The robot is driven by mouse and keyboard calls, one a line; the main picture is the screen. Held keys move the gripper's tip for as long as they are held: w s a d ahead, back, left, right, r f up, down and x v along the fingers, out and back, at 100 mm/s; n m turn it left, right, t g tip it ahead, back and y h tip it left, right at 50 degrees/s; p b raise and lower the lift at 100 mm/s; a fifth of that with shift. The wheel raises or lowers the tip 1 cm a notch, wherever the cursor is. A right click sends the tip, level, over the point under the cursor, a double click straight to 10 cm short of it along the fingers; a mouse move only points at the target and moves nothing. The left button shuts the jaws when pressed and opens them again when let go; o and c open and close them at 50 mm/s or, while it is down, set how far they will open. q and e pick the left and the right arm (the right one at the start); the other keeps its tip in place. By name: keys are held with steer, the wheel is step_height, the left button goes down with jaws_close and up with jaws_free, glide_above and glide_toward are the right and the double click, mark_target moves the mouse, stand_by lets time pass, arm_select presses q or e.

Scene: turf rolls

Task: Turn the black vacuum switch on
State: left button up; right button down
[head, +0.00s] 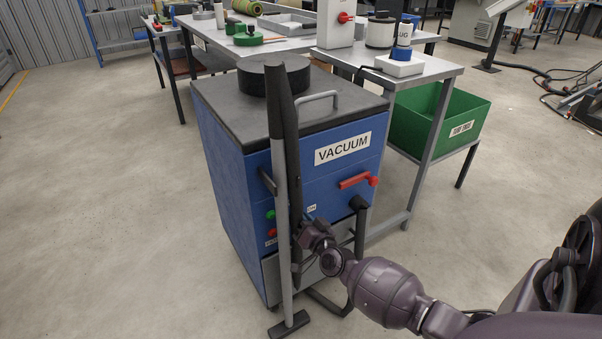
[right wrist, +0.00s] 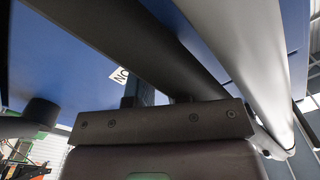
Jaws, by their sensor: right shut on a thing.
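The blue vacuum cabinet (head: 232,165) stands in the middle of the head view, with a grey top and a VACUUM label (head: 342,149). A small ON label (head: 311,208) sits on its front; it shows upside down in the right wrist view (right wrist: 120,76). My right gripper (head: 304,234) is at the cabinet front just below this label, shut. In the right wrist view one dark finger (right wrist: 140,88) points toward the panel beside the label. The black switch between the fingers is hidden by the gripper and tubes. My left gripper is not in view.
A grey wand (head: 280,190) and a dark tube (head: 285,100) stand close left of my right gripper; they cross the right wrist view. A red lever (head: 355,181) and green button (head: 270,215) are on the front. A green crate (head: 410,125) stands behind right. Left floor is clear.

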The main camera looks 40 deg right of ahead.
steer(key=m, duration=0.2)
steer(key=shift+d+f+m, duration=0.1)
steer(key=shift+f+m, duration=0.1)
steer(key=shift+m, duration=0.2)
steer(key=m, duration=0.1)
steer(key=m+b, duration=0.1)
steer(key=m, duration=0.3)
steer(key=shift+s+d+f, duration=0.1)
steer(key=shift+d+f, duration=0.05)
steer(key=shift+f, duration=0.2)
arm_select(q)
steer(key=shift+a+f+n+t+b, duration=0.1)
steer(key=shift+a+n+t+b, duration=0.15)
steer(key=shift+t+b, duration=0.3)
arm_select(e)
steer(key=shift+f+m, duration=0.1)
steer(key=shift+m, duration=1.6)
steer(key=c, duration=1.1)
jaws_free()
